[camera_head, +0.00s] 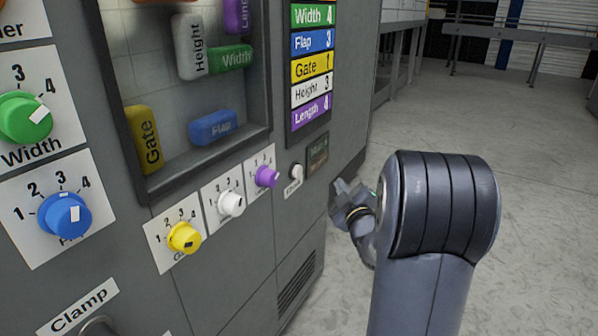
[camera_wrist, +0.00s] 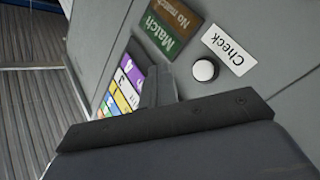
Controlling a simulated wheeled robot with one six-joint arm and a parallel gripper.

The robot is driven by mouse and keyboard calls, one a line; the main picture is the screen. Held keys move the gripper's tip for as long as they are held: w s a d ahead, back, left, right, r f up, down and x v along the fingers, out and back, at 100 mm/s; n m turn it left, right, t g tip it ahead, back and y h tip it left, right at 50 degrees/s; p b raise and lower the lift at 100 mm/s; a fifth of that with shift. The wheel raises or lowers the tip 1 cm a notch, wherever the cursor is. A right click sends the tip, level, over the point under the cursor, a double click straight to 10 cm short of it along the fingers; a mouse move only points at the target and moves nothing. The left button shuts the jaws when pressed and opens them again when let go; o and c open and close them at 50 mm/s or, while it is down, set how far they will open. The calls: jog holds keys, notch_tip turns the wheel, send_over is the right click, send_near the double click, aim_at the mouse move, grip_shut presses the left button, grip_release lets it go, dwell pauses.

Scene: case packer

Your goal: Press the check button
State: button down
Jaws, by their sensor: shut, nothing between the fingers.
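The check button (camera_head: 297,171) is a small white round knob on the grey machine front, right of the purple dial, with a "Check" label (camera_head: 293,187) under it. In the wrist view the button (camera_wrist: 205,70) shows beside its label (camera_wrist: 229,50), just beyond my gripper. My gripper (camera_head: 343,190) is shut and empty, right of the button and apart from it in the head view. In the wrist view my gripper (camera_wrist: 158,85) points up the panel, with its fingers left of the button. The button looks uncovered in both views.
A coloured settings list (camera_head: 312,68) is above. Open floor (camera_head: 530,150) lies to the right.

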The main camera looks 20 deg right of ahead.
aim_at(298, 172)
jog(key=w+a, duration=0.5)
jog(key=w, duration=0.2)
jog(key=shift+a, duration=0.25)
jog(key=shift+w+a+f+b, duration=0.1)
jog(key=shift+b, duration=0.3)
dwell(1.7)
jog(key=shift+w+a, duration=0.15)
jog(key=shift+w, duration=0.05)
jog(key=shift+w+a+b, duration=0.3)
jog(key=shift+w+b, duration=0.1)
jog(key=shift+b, duration=0.15)
dwell(0.7)
jog(key=shift+s, duration=0.1)
jog(key=shift+s+d+b, duration=0.35)
jog(key=shift+s+d, duration=0.2)
jog(key=shift+s, duration=0.1)
